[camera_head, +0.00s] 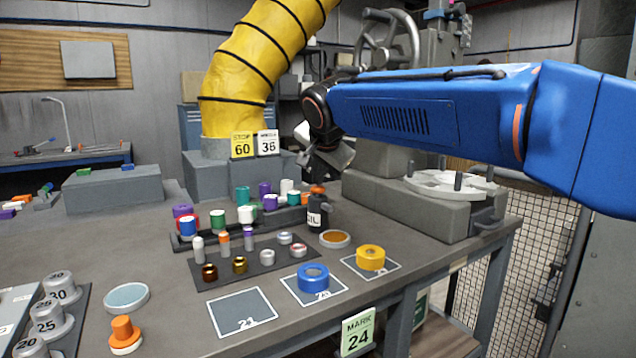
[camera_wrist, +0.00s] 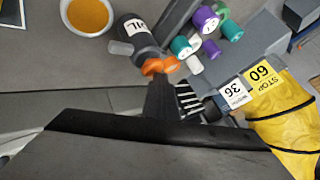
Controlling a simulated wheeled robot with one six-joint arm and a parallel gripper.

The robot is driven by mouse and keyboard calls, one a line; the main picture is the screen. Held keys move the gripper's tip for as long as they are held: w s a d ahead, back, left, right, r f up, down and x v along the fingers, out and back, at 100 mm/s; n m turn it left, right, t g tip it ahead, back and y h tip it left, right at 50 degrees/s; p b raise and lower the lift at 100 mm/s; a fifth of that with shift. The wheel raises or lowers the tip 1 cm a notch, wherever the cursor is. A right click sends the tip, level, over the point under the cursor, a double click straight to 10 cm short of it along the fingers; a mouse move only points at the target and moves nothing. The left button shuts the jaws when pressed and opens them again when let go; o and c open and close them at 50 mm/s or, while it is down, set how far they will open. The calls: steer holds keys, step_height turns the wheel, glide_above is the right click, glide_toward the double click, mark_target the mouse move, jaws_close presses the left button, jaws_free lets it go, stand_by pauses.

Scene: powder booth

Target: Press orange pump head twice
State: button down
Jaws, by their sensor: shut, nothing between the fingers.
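A dark bottle (camera_head: 316,217) with a white label ending in "IL" stands on the bench, right of the group of small coloured parts. Its orange pump head (camera_head: 317,189) sits on top. In the wrist view the bottle (camera_wrist: 136,35) is seen from above, with the orange pump head (camera_wrist: 159,65) at the tip of my dark finger. My gripper (camera_wrist: 160,82) is shut and empty, its tip just at the pump head. I cannot tell whether it touches. In the head view my gripper (camera_head: 311,174) is above the bottle, partly hidden by my wrist.
Coloured cups and spools (camera_wrist: 207,25) crowd close beside the bottle. A dish of orange powder (camera_head: 335,239) stands in front of it. Tape rolls (camera_head: 313,277) lie on marked squares. A yellow duct (camera_head: 250,75) and number cards rise behind. A separate orange knob (camera_head: 122,330) stands front left.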

mark_target(319, 188)
steer(key=shift+r, duration=1.4)
steer(key=shift+r, duration=0.1)
step_height(319, 188, up, 5)
steer(key=shift+f, duration=0.1)
stand_by(0.6)
